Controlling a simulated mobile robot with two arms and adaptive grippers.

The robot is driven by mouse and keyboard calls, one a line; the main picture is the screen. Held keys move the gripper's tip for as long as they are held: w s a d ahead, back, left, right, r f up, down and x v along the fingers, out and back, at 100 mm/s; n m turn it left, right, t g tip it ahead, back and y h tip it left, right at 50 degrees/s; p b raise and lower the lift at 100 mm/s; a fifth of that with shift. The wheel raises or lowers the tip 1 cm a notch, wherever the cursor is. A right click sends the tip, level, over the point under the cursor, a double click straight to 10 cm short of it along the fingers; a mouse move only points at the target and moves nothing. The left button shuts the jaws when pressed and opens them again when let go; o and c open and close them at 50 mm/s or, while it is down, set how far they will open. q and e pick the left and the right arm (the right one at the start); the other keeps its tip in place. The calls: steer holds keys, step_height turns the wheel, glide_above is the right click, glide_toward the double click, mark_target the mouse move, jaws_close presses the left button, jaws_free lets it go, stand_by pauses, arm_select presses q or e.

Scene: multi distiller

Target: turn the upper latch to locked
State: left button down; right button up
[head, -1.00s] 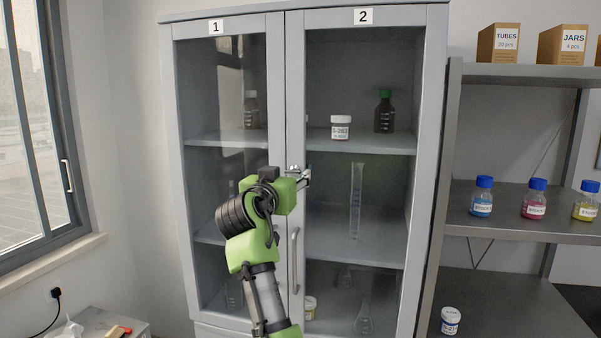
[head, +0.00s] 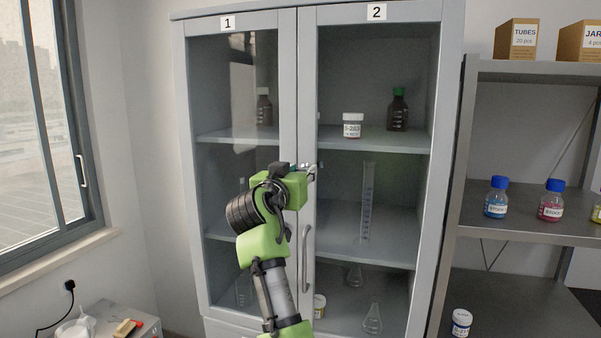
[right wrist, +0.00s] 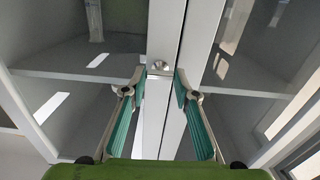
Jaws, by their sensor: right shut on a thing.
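The upper latch (right wrist: 160,67) is a small metal part on the pale strip where the two cabinet doors meet, above the door handle (head: 306,258). In the head view it is mostly hidden by my right gripper (head: 312,172), which reaches it from the front. In the right wrist view the teal-padded fingers of my right gripper (right wrist: 158,88) stand on both sides of the latch, shut on it. The latch's exact angle is hard to tell. My left gripper is not in view.
The grey cabinet (head: 307,60) has glass doors labelled 1 and 2, both closed, with bottles and glassware inside. A metal shelf (head: 520,72) with boxes and colored bottles stands at the right. A window (head: 40,130) is at the left, above a small cluttered table (head: 150,330).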

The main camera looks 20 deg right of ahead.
steer(key=shift+n, duration=0.5)
steer(key=shift+r+n+p, duration=0.1)
steer(key=shift+n+p, duration=0.55)
steer(key=shift+n, duration=0.55)
steer(key=n+p, duration=0.2)
steer(key=n, duration=0.3)
steer(key=shift+p, duration=0.3)
steer(key=n+p, duration=0.3)
steer(key=n, duration=0.2)
steer(key=shift+r, duration=0.1)
steer(key=shift+n+p, duration=1.5)
steer(key=shift+n, duration=0.6)
steer(key=o, duration=1)
steer(key=shift+o, duration=0.4)
steer(key=shift+w+d+f, duration=0.15)
steer(key=shift+d+f, duration=0.05)
steer(key=shift+f, duration=0.05)
